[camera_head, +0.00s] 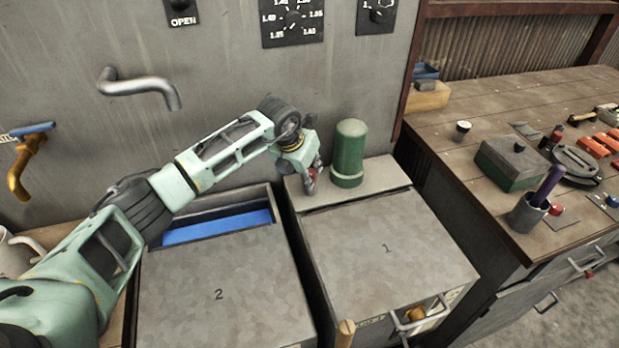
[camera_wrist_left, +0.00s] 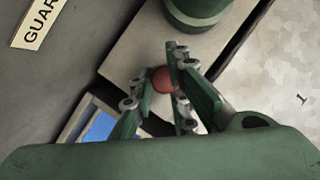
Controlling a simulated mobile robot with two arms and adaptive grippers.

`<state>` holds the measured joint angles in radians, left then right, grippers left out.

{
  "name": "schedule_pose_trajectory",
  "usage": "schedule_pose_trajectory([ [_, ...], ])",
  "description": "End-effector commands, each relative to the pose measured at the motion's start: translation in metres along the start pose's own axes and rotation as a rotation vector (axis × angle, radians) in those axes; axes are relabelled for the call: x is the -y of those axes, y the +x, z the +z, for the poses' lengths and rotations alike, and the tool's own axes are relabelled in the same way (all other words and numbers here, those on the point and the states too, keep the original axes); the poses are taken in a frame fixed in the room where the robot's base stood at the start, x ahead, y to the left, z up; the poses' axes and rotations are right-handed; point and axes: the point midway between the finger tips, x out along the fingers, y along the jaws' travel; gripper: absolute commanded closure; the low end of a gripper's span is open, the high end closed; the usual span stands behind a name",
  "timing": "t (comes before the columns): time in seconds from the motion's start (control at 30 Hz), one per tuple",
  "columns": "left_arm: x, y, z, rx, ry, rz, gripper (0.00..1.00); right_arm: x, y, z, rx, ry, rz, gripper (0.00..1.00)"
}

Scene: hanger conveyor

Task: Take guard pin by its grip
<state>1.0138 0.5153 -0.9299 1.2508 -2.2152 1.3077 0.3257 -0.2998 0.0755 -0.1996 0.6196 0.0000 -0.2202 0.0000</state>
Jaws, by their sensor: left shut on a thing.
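The guard pin's red round grip (camera_wrist_left: 163,80) is between the fingers of my left gripper (camera_wrist_left: 168,82) in the left wrist view. The fingers are shut on it. In the head view my left gripper (camera_head: 312,182) points down at the back left of the top of box 1, and a bit of red shows at its fingertips. The rest of the pin is hidden below the grip and fingers. My right gripper is not in view.
A green cylinder (camera_head: 349,153) stands just right of my left gripper. Box 2 (camera_head: 225,290) has an opening with blue inside. Box 1 (camera_head: 385,245) has a bare lid. A workbench (camera_head: 450,130) with tools stands at the right. The grey wall panel (camera_head: 225,70) is close behind.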

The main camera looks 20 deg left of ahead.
Motion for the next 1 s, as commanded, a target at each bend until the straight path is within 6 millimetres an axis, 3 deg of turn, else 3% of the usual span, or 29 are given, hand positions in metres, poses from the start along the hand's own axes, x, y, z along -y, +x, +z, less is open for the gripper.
schedule_pose_trajectory([
  [1.0,0.002,-0.034,0.013,0.003,0.001,-0.003,1.00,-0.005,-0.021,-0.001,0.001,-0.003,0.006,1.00],
])
